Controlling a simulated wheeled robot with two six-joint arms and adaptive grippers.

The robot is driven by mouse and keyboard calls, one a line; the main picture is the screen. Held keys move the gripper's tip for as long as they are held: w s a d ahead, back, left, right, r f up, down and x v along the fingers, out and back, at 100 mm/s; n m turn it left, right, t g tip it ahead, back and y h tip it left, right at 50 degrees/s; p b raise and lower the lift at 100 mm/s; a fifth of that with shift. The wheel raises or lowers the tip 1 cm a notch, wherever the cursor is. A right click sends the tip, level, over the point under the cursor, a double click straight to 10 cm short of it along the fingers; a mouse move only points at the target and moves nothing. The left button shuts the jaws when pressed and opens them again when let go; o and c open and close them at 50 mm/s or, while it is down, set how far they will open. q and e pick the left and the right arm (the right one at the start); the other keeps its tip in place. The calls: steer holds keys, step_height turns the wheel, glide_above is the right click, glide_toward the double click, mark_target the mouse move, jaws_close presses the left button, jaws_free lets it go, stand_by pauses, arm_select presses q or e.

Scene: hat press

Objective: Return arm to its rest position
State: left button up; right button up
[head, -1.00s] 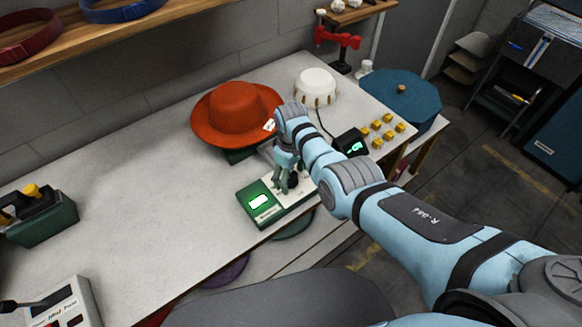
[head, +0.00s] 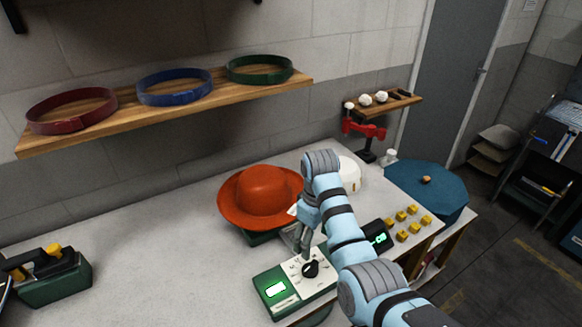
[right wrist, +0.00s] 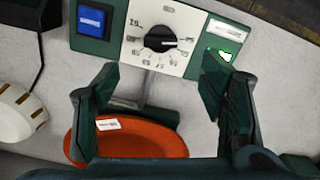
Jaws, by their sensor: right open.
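My right arm (head: 335,215) reaches in from the lower right in the head view. My right gripper (head: 304,250) is over the table, just behind the green control box (head: 272,289) with its white dial plate and black knob (head: 311,268). In the right wrist view the right gripper (right wrist: 160,85) is open and empty, its fingers apart. The black knob also shows there (right wrist: 160,39), beyond the fingertips and clear of them. An orange-red hat (head: 262,192) rests on a green base left of the arm; part of it shows between the fingers (right wrist: 140,138). My left gripper is out of view.
A wooden shelf (head: 190,104) with red, blue and green bands hangs on the wall. Behind my arm is a white dome (head: 349,172). Yellow knobs (head: 407,222) and a blue round lid (head: 427,188) stand to the right. The left table (head: 150,240) is largely clear.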

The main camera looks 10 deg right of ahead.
steer(key=s+d+f, duration=0.1)
steer(key=f, duration=0.1)
steer(key=s+d+f+m, duration=0.1)
steer(key=s+f, duration=0.1)
steer(key=f, duration=0.1)
steer(key=s+d+f+m, duration=0.1)
steer(key=f, duration=0.1)
steer(key=shift+s+f+t, duration=0.15)
steer(key=shift+t, duration=0.15)
steer(key=s+d+f+m+t, duration=0.1)
steer(key=s+d+f+m, duration=0.1)
steer(key=s+d+f, duration=0.35)
steer(key=s+d+r+m+t+h, duration=0.1)
steer(key=s, duration=0.9)
steer(key=s+d+r+m+t, duration=0.1)
steer(key=s+d+m, duration=0.1)
steer(key=s, duration=0.9)
step_height(320, 180, down, 22)
steer(key=s+d+f+g+b, duration=0.1)
steer(key=s+b, duration=0.1)
steer(key=b, duration=0.1)
steer(key=s+d+f+g+b, duration=0.1)
steer(key=s+f+b, duration=0.1)
steer(key=s+f, duration=1.1)
steer(key=shift+s+f+b, duration=0.25)
steer(key=shift+f+b, duration=0.15)
steer(key=shift+f, duration=0.05)
